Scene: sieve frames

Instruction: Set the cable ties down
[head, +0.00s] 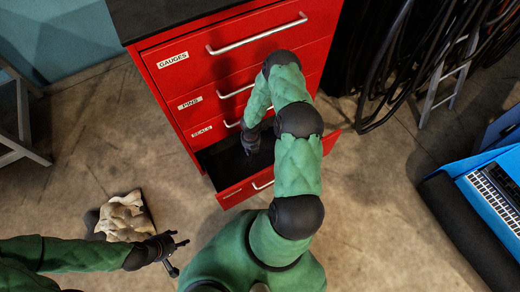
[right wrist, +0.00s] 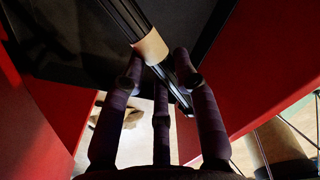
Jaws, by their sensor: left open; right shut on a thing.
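The cable ties (right wrist: 122,14) are a thin black bundle with a tan band (right wrist: 151,47), seen in the right wrist view. My right gripper (right wrist: 160,82) is shut on the bundle around the band. In the head view my right gripper (head: 250,143) reaches down into the open bottom drawer (head: 232,197) of the red cabinet, and the ties cannot be made out there. The drawer's dark floor lies beyond the ties in the wrist view, with red walls at both sides. I cannot tell whether the ties touch the floor. My left gripper (head: 178,243) is open and empty, low at left.
The red cabinet (head: 300,38) has shut drawers labelled GAUGES, PINS and SEALS above the open one. A crumpled beige cloth (head: 124,217) lies on the floor near my left gripper. Black cables (head: 400,50) hang at upper right. A laptop (head: 492,190) is at far right.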

